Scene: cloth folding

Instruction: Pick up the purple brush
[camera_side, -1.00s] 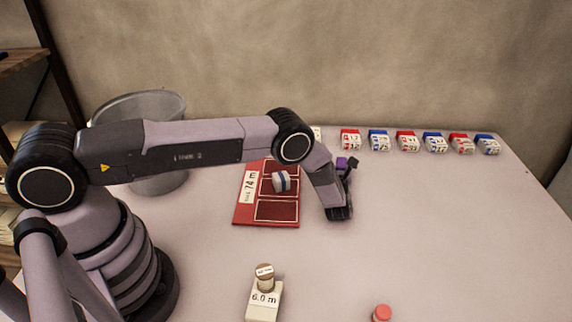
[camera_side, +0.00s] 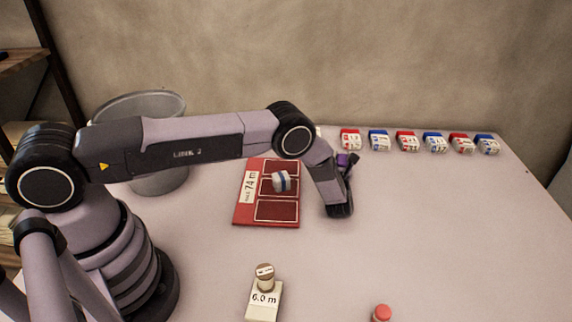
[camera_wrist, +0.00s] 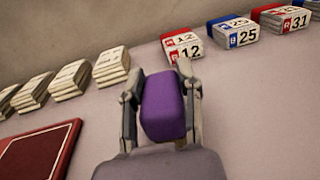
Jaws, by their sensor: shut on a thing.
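The purple brush (camera_wrist: 163,107) shows in the wrist view as a purple block between the two fingers of my gripper (camera_wrist: 162,100). My gripper is shut on it, with one finger on each side. In the side view only a small purple part of the brush (camera_side: 342,160) shows beside my gripper (camera_side: 349,172); the rest is hidden by my wrist. The gripper is low over the table, right of the red board. I cannot tell from these views whether the brush is clear of the table.
Several red and blue numbered blocks (camera_side: 407,142) line the back edge. A grey bin (camera_side: 160,182) stands behind my arm. A labelled stand (camera_side: 263,301) and red-topped piece (camera_side: 382,312) are in front.

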